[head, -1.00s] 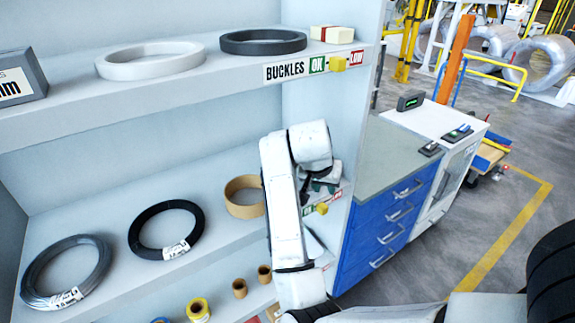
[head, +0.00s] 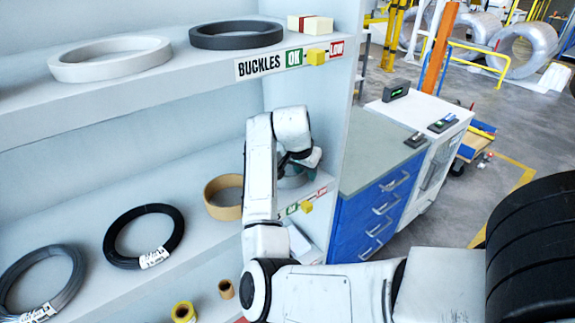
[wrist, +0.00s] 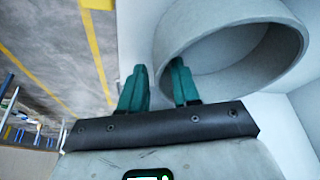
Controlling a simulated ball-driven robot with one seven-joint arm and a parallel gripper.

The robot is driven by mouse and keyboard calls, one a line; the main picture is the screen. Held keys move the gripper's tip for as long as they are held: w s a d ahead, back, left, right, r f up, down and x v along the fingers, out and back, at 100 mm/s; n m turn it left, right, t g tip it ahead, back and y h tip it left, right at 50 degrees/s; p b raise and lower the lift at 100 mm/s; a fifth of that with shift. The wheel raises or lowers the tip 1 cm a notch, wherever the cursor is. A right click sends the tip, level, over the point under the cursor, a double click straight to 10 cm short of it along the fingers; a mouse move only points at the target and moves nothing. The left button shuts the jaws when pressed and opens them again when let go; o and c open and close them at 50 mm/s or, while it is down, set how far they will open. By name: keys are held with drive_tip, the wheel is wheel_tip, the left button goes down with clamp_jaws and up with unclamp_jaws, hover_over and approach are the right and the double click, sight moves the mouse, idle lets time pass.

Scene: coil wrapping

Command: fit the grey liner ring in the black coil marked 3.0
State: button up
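The grey liner ring (wrist: 283,68) is large in the wrist view, with its opening towards the camera. In the head view the ring (head: 290,181) stands on the lower shelf, partly hidden by my arm. My gripper (wrist: 159,87) has two teal fingers spread apart at the ring's near left wall. One finger is outside the ring and the other overlaps its rim. I cannot tell whether they touch it.
A tan ring (head: 211,206) sits between the black coil and my arm. A grey coil (head: 13,272) lies at far left. The upper shelf (head: 200,75) above holds a white ring (head: 75,70) and a dark ring (head: 237,42). A blue drawer cabinet (head: 355,228) stands right of the shelves.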

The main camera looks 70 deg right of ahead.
drive_tip(key=shift+d+f, duration=0.1)
drive_tip(key=shift+f, duration=0.25)
drive_tip(key=shift+c, duration=0.2)
clamp_jaws()
